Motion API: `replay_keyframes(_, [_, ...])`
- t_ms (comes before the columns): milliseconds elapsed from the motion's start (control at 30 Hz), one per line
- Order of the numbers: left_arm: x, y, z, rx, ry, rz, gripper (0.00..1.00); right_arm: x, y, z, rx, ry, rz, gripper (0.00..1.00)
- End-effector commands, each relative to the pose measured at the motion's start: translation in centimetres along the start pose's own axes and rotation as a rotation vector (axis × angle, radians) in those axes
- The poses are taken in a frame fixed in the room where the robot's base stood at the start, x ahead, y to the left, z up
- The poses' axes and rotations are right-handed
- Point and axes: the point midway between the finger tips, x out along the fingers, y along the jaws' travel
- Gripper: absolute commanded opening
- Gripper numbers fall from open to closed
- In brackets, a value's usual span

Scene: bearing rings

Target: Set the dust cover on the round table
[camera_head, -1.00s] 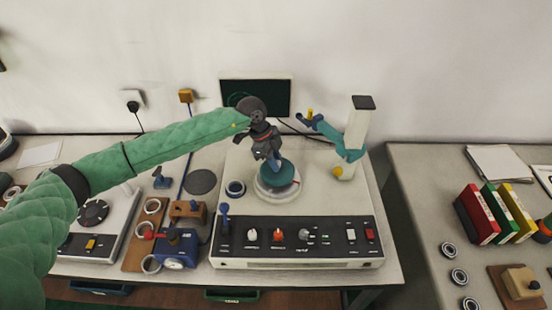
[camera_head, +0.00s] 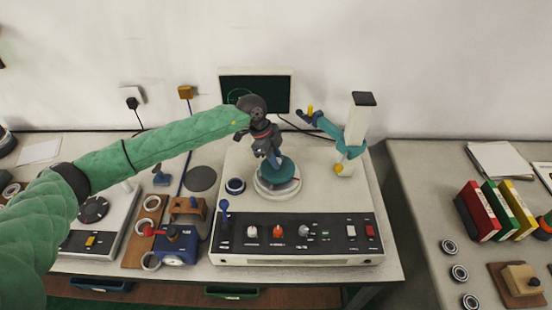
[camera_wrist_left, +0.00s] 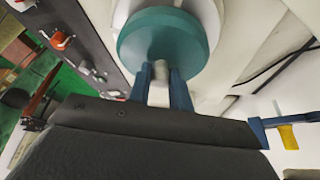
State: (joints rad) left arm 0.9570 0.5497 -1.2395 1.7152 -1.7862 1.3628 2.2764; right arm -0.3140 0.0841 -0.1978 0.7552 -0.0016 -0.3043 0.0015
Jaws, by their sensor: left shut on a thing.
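The dust cover is a teal disc (camera_head: 280,170) with a pale knob, which shows between my fingers in the left wrist view. My left gripper (camera_head: 274,162) is shut on this knob and holds the cover from above. In the left wrist view the cover (camera_wrist_left: 163,38) lies just past the fingertips (camera_wrist_left: 161,72). The round table (camera_head: 277,190) is a white disc on the grey machine, directly under the cover. I cannot tell whether the cover touches it. My right gripper is not in view.
A teal and white arm stand (camera_head: 355,130) rises right of the round table. A small dark ring (camera_head: 235,186) sits to its left. A control panel (camera_head: 296,238) with knobs lies in front, and a dark monitor (camera_head: 256,95) stands behind.

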Motion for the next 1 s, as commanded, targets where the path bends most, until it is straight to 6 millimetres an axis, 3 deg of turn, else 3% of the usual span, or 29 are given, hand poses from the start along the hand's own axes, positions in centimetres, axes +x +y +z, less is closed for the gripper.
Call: replay_keyframes(1000, [0.43, -0.05, 0.15, 0.0, 0.0, 0.0, 0.0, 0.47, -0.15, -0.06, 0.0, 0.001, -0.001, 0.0])
